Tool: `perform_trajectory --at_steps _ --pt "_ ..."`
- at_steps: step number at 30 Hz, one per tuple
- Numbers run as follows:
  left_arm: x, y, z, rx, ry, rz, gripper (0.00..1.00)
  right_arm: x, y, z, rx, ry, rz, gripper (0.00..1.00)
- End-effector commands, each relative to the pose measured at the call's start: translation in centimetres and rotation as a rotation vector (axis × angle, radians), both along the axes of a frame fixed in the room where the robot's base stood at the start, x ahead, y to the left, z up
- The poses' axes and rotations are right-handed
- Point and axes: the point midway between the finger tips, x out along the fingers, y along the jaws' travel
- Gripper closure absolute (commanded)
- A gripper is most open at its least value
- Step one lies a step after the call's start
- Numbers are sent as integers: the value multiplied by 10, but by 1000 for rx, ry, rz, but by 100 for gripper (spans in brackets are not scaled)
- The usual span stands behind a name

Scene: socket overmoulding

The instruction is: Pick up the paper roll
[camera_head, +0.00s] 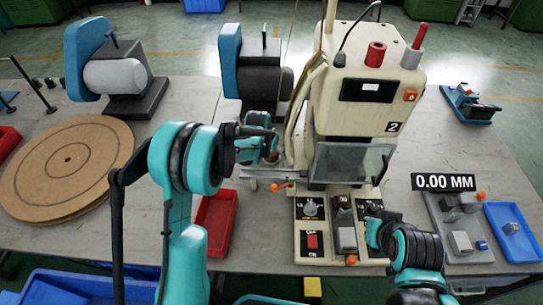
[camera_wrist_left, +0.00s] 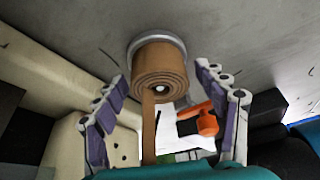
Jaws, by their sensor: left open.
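The brown paper roll (camera_wrist_left: 160,72) shows in the left wrist view, wound around a pale core against a light round disc. A strip of its paper hangs down toward the camera. My left gripper (camera_wrist_left: 165,95) is open, with one finger on each side of the roll and visible gaps to it. In the head view my left gripper (camera_head: 268,150) is beside the left side of the cream machine (camera_head: 345,105). The roll cannot be made out clearly there. My right arm is at the machine's lower right; its fingers are too unclear to read.
An orange-tipped lever (camera_head: 281,186) sits close to my left gripper. A red bin (camera_head: 216,222) is on the table below it. Blue-ended motor units stand behind, and a round wooden disc (camera_head: 68,160) lies at left. A blue tray (camera_head: 517,240) is at right.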

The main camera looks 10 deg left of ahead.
Motion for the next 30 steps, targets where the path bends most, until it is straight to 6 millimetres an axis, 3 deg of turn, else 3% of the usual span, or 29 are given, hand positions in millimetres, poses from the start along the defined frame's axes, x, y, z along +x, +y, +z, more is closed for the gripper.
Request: perform_trajectory --at_steps 3,9,20,30 --pt "0 0 1 0 0 0 31 0 0 1 0 0 0 100" --pt "0 0 1 0 0 0 82 0 0 1 0 0 0 100" --pt "0 0 7 0 0 0 82 0 0 4 0 0 0 100" --pt "-1 0 74 0 0 0 82 0 0 33 0 0 0 100"
